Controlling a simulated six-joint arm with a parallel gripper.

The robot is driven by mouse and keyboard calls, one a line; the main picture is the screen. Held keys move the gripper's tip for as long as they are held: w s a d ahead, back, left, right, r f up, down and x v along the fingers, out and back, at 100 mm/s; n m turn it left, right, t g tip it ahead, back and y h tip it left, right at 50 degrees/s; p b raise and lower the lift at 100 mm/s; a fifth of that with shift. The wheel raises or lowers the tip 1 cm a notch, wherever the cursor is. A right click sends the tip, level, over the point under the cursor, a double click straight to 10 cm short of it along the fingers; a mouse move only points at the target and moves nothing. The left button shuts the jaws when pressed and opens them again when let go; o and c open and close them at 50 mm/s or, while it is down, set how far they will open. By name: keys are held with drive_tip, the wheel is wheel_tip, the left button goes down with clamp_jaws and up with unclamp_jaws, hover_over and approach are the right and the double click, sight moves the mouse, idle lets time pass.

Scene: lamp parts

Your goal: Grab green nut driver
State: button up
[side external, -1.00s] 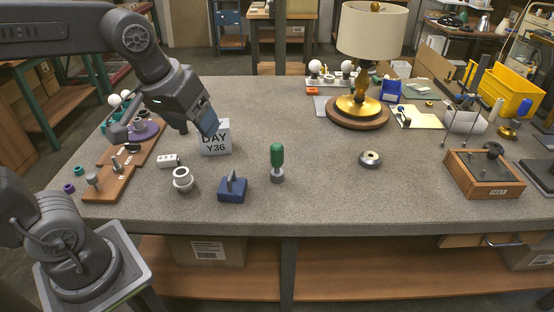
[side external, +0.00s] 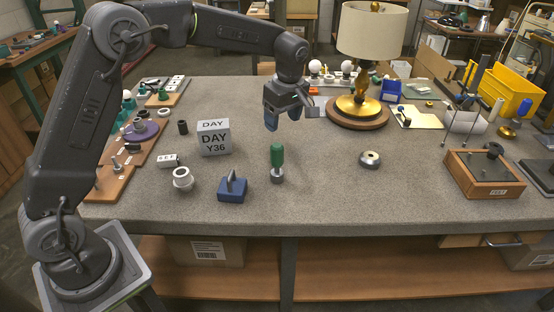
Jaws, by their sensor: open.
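The green nut driver (side external: 277,157) stands upright on the grey table, with its green handle up and its lower end in a small grey metal base (side external: 277,176). My gripper (side external: 284,123) is above and slightly behind it in the side external view, fingers pointing down. The gripper is open and empty, apart from the nut driver. Nothing hides the nut driver.
A blue block with a grey fin (side external: 233,188), a white ring (side external: 183,180) and a DAY box (side external: 214,138) stand to the left. Table (side external: 322,195) around the driver is clear.

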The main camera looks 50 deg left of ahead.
sight(276, 153)
drive_tip(key=f, duration=0.5)
drive_tip(key=a+f, duration=0.1)
drive_tip(key=f, duration=0.1)
drive_tip(key=shift+f, duration=0.15)
drive_tip(key=f, duration=0.3)
drive_tip(key=a+f, duration=0.1)
drive_tip(key=f, duration=0.1)
drive_tip(key=shift+s, duration=0.2)
drive_tip(key=c, duration=1)
drive_tip(key=shift+c, duration=0.3)
drive_tip(key=shift+r, duration=0.15)
